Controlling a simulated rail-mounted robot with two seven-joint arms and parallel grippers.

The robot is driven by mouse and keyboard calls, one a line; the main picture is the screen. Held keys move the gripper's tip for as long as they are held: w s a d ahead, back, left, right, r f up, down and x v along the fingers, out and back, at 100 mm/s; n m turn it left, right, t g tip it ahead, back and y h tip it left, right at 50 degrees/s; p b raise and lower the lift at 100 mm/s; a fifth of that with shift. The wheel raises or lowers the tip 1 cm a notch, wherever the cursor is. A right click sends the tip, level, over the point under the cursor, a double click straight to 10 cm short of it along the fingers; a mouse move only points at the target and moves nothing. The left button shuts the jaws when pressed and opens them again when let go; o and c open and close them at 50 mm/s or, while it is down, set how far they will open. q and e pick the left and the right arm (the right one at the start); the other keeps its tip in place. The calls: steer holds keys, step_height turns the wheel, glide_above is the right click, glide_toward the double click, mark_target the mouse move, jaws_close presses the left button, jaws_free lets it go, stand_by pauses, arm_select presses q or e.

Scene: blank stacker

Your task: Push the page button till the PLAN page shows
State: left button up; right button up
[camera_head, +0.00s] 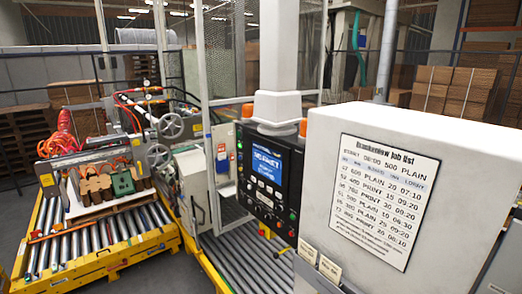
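A black control panel (246,190) hangs below a grey column in the middle of the camera_head view. Its lit blue screen (267,163) shows a few lines of pale text, too small and blurred to read for certain. I cannot tell which page it is. Small buttons (265,190) and knobs sit below the screen, and their labels are not legible. I cannot tell which one is the page button. Neither of my grippers is in view, and nothing is seen touching the panel.
A white cabinet (468,150) stands at the right, close to the panel, with a printed job list (385,195) on it. A yellow-framed roller conveyor (85,245) is at the left. A mesh guard (221,75) rises behind the panel. Stacked cardboard (432,92) stands at the back right.

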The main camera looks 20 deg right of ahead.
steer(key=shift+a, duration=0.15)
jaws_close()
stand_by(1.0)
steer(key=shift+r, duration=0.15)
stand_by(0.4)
